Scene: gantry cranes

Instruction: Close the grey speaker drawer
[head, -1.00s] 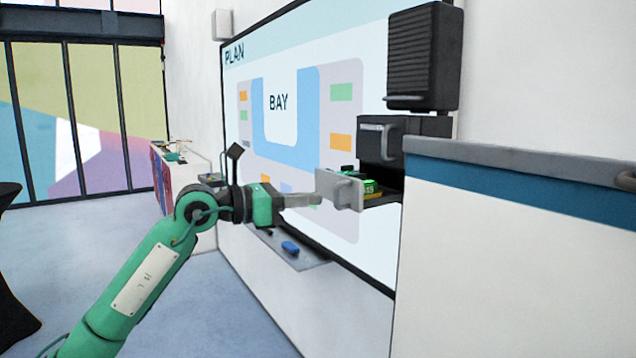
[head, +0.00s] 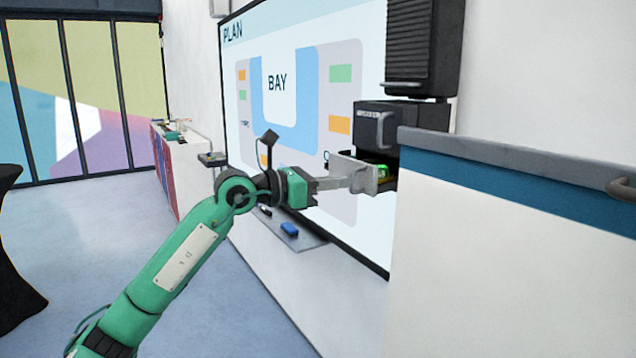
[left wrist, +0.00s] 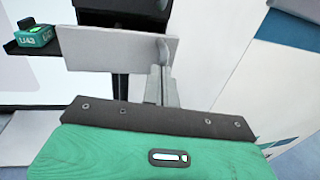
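The grey drawer front (head: 353,172) stands a little out from the black cabinet (head: 412,117) on the wall, so the drawer is partly open. A green item (head: 385,171) shows inside, mostly hidden by the front. My left gripper (head: 350,182) reaches in from the left, its fingertips at the handle on the front. In the left wrist view, the fingers (left wrist: 161,84) are close together, ending at the upright handle (left wrist: 163,50) on the pale front (left wrist: 105,48). I see no clear grip on the handle. My right gripper is out of view.
A dark ribbed speaker (head: 424,45) hangs above the cabinet. A counter with a grey top (head: 520,165) stands close on the right. A whiteboard (head: 290,60) and its ledge (head: 305,243) are behind my arm. Open floor (head: 90,235) lies left.

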